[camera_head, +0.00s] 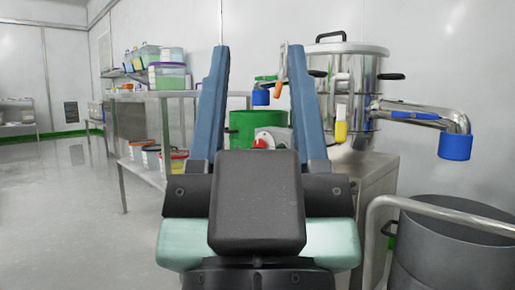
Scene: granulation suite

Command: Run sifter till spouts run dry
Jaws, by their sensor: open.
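The sifter (352,75) is a shiny steel drum with a flat lid and black clamps, standing on a steel cabinet right of my gripper. A spout (425,113) leaves its right side and bends down to a blue end (455,147). Another blue end (261,97) shows on the left, between my fingers. No flow from either is visible. A red knob (261,143) on a pale housing sits low between my fingers, partly hidden by my gripper. My gripper (258,52) is open, its two blue fingers apart and pointing away, with nothing held between them.
A grey open drum (460,225) stands at lower right below the right spout, with a pale rail (420,207) before it. A green bin (243,124) stands behind my fingers. A steel table (140,98) with tubs is at left. The left floor is clear.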

